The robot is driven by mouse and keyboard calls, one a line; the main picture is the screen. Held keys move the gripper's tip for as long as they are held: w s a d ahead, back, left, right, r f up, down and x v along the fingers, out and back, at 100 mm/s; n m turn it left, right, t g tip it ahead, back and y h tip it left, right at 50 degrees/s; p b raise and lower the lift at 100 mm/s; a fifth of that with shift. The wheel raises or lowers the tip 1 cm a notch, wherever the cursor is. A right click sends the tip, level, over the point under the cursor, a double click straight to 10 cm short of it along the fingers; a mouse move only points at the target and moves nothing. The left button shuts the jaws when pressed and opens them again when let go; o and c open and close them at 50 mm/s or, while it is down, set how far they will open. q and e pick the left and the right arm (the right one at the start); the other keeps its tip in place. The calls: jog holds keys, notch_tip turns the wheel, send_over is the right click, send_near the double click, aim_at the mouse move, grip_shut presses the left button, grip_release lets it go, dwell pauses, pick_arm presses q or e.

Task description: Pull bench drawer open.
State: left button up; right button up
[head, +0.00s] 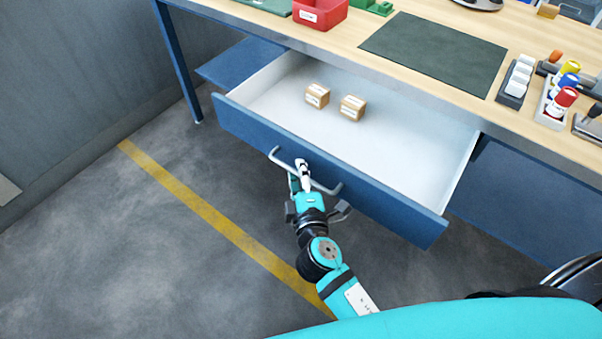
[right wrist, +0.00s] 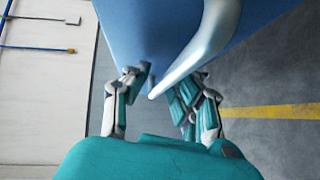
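The blue bench drawer (head: 330,178) stands out from the bench, with its white interior (head: 405,145) in plain view. A grey bar handle (head: 329,189) runs along its front; in the right wrist view the handle (right wrist: 206,45) passes between the fingers. My right gripper (head: 300,178) is at the left half of the handle, with one finger on each side of the bar. The right wrist view shows the fingertips (right wrist: 160,90) drawn in close against the bar. My left gripper is in neither view.
Two small labelled boxes (head: 317,95) (head: 352,107) lie inside the drawer. The bench top (head: 385,22) carries a dark mat (head: 435,52), a red bin (head: 320,14) and bottles at right. The floor before the drawer is clear, crossed by a yellow line (head: 205,210).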

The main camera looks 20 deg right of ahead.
jog(key=shift+o, duration=0.6)
jog(key=shift+s+f, duration=0.1)
jog(key=shift+f, duration=0.1)
jog(key=s+a+r, duration=0.1)
jog(key=s, duration=1)
jog(key=shift+s+a+r, duration=0.2)
jog(key=shift+s+r, duration=0.15)
jog(key=shift+r, duration=0.05)
jog(key=s+f+m+g+y+p, duration=0.1)
jog(key=s+f+g, duration=0.2)
jog(key=f, duration=0.7)
jog(key=s+d+f+m+g+p, duration=0.1)
jog(key=s+f+g, duration=0.2)
jog(key=f, duration=0.7)
jog(key=s+f+m+g+y+p, duration=0.1)
jog(key=s+f+g, duration=0.15)
jog(key=f, duration=0.75)
jog(key=s+d+f+m+g, duration=0.2)
jog(key=s+d+f+m, duration=0.1)
jog(key=s, duration=0.4)
jog(key=s+d+f+m+g+p, duration=0.1)
jog(key=s+d+f+m+g, duration=0.1)
jog(key=s+d+f, duration=0.3)
jog(key=s+d+f+m+g+p, duration=0.1)
jog(key=s+d+f+m+g, duration=0.2)
jog(key=s+f, duration=0.4)
jog(key=shift+s+d+m, duration=0.45)
jog(key=shift+s+m, duration=0.35)
jog(key=shift+s, duration=0.1)
